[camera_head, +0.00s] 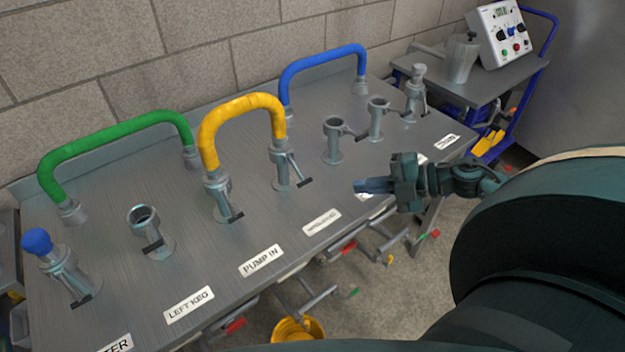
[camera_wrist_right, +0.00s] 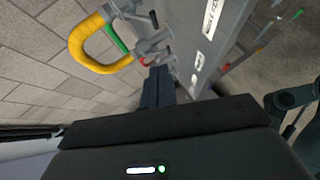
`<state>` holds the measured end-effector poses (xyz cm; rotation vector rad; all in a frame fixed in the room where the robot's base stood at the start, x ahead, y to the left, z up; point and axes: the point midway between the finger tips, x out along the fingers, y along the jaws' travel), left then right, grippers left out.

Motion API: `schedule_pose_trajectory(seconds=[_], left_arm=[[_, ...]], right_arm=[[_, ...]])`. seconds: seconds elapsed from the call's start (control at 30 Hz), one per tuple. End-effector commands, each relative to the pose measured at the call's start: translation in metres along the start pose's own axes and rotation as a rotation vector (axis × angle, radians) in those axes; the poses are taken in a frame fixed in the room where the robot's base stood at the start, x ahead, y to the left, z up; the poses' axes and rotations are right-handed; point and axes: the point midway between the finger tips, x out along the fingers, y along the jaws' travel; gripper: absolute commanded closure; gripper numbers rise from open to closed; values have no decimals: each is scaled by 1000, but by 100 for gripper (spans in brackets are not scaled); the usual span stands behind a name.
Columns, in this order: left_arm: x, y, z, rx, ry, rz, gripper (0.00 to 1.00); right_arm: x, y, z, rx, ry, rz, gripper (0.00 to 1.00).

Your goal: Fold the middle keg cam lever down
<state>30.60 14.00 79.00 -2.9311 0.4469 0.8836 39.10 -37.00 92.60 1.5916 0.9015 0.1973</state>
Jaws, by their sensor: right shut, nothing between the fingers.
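The yellow hose (camera_head: 240,105) arches between two steel couplings. Its right end sits on a coupling (camera_head: 282,170) with a dark-tipped cam lever (camera_head: 305,182) pointing towards the front right. This coupling is behind a label (camera_head: 322,222) too blurred to read, right of PUMP IN, so I cannot be sure it is the middle keg. My right gripper (camera_head: 372,186) is shut and empty, above the panel's front edge, right of and apart from that lever. In the wrist view its fingers (camera_wrist_right: 157,85) reach towards the couplings and the yellow hose (camera_wrist_right: 82,45). My left gripper is not in view.
A green hose (camera_head: 110,140) and a blue hose (camera_head: 320,58) arch over the steel panel (camera_head: 110,210). Open couplings (camera_head: 333,140) stand right of the yellow hose. Valves with red handles (camera_head: 348,248) hang below the front edge. A trolley with a control box (camera_head: 500,35) stands back right.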

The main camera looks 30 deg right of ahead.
Motion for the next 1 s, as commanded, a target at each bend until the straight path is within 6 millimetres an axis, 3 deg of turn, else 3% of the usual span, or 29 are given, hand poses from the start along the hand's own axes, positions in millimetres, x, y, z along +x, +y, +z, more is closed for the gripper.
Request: schedule_pose_trajectory(seconds=[0.6,1.0], left_arm=[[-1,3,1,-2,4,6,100],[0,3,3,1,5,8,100]], right_arm=[[95,3,4,0,-4,9,100],[118,1,29,2,-3,5,100]])
